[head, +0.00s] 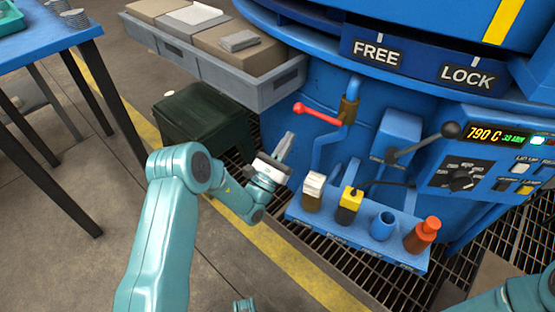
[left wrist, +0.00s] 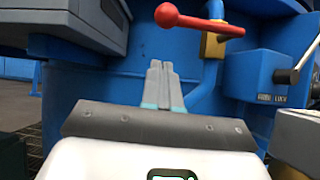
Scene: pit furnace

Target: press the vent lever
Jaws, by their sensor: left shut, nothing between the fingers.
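A lever with a red handle and round red end (head: 316,113) sits on a brass valve (head: 348,110) on a blue pipe; I take it for the vent lever. It also shows in the left wrist view (left wrist: 200,22), above and a little right of my fingertips. My left gripper (head: 286,146) is shut and empty, its fingers pointing up toward the furnace. In the head view its fingertips are below and left of the red end, with a visible gap. My right gripper is out of view.
A second lever with a black knob (head: 450,130) stands right of the valve, by the control panel (head: 490,165). A blue tool rack (head: 345,232) holds several items below. A grey tray (head: 255,90) with boxes is upper left. A dark green box (head: 205,125) stands left.

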